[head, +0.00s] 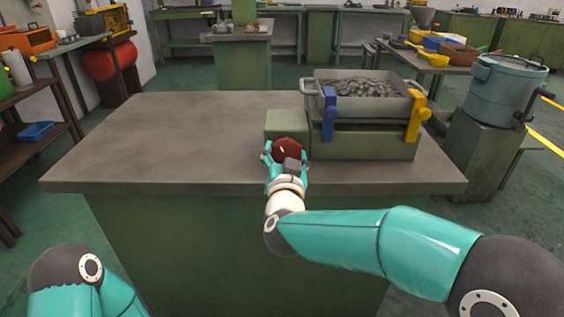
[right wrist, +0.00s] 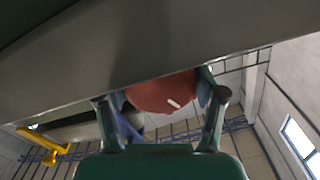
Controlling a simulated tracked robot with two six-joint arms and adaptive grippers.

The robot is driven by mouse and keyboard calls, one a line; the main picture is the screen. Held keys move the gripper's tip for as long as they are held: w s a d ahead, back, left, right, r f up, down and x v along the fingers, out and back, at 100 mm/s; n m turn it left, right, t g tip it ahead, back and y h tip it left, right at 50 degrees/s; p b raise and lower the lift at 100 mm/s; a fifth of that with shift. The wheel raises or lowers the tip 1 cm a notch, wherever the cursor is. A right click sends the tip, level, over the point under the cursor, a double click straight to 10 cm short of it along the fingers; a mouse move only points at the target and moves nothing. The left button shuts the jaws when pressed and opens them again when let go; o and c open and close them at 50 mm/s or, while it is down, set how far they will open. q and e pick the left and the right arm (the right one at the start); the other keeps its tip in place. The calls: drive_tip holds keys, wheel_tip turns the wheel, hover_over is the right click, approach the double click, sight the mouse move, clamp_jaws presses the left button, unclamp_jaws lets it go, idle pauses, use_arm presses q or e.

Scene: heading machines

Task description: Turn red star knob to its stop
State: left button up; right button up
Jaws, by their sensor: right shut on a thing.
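The red star knob (head: 289,148) is on the front of a small green box (head: 285,124) attached to the left side of the green machine (head: 362,142). A pale mark shows on its face. My right gripper (head: 286,157) is shut on the knob, with a finger on either side of it. In the right wrist view the red knob (right wrist: 163,93) sits between the two fingers (right wrist: 163,101), its pale mark toward the lower right. The knob's far side is hidden. My left gripper is not in view; only part of my left arm shows at the lower left.
The machine carries a grey tray (head: 313,84) of dark pieces, with a blue bracket (head: 329,112) and a yellow bracket (head: 416,118) at its front. The workbench (head: 150,140) is bare to the left. A blue-grey drum (head: 503,88) stands at the right.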

drive_tip(key=shift+m+b, duration=1.05)
drive_tip(key=shift+m, duration=0.55)
drive_tip(key=o, duration=1.2)
drive_tip(key=shift+c, duration=0.2)
drive_tip(key=shift+s+f, duration=0.1)
drive_tip(key=shift+s, duration=0.55)
drive_tip(key=s, duration=0.6)
drive_tip(key=shift+s, duration=0.4)
